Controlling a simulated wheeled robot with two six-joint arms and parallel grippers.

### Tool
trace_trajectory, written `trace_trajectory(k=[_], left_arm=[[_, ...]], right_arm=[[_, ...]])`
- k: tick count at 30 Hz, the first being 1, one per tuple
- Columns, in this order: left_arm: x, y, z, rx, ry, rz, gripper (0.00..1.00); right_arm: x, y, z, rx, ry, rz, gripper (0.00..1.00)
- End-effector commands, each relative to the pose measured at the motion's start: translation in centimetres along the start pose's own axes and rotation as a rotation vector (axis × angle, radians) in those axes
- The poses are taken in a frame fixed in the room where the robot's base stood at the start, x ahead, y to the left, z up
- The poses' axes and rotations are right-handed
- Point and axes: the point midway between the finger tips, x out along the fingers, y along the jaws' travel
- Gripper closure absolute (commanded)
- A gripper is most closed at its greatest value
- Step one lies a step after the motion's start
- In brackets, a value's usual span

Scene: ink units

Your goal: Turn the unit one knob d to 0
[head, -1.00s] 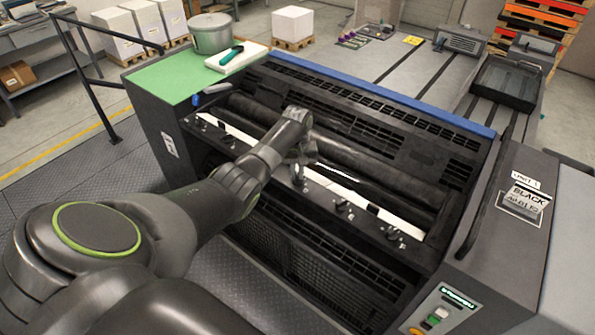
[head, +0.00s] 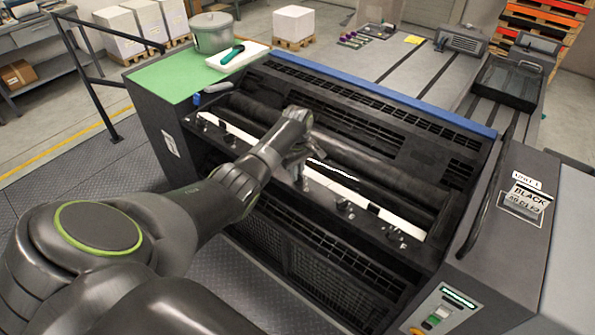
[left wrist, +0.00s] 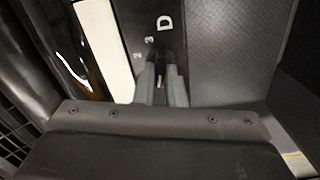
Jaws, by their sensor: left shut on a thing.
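The ink unit (head: 390,150) stands in the middle of the head view, with a row of small knobs along its front ledge. My left gripper (head: 299,178) reaches down to this row from the left. In the left wrist view the fingers of my left gripper (left wrist: 163,88) are shut at the ledge, just below a printed letter D (left wrist: 164,22). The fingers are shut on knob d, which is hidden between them. The scale digits 2 and 3 show beside the fingers; the knob's pointer is not visible. My right gripper is out of view.
Other knobs (head: 344,208) sit on the same ledge to the right. A white strip (left wrist: 103,45) and a dark roller lie behind the ledge. A green top (head: 165,75) with a pot (head: 211,36) is at the left. A control panel (head: 440,312) is at the lower right.

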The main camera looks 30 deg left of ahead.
Motion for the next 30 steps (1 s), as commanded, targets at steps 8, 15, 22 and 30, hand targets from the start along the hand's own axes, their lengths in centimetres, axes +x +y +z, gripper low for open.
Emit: trace_trajectory(k=[8,15,22,30], left_arm=[[-0.27,0.13,-0.21,-0.009,0.006,0.005,1.0],[-0.25,0.12,-0.2,-0.008,0.006,0.004,0.77],[-0.11,0.05,-0.1,-0.007,0.003,0.002,0.68],[-0.76,0.07,-0.12,-0.007,0.002,0.002,0.68]], right_arm=[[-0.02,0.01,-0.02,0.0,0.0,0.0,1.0],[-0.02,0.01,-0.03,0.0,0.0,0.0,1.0],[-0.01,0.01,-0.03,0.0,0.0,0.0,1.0],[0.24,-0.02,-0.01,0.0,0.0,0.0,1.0]])
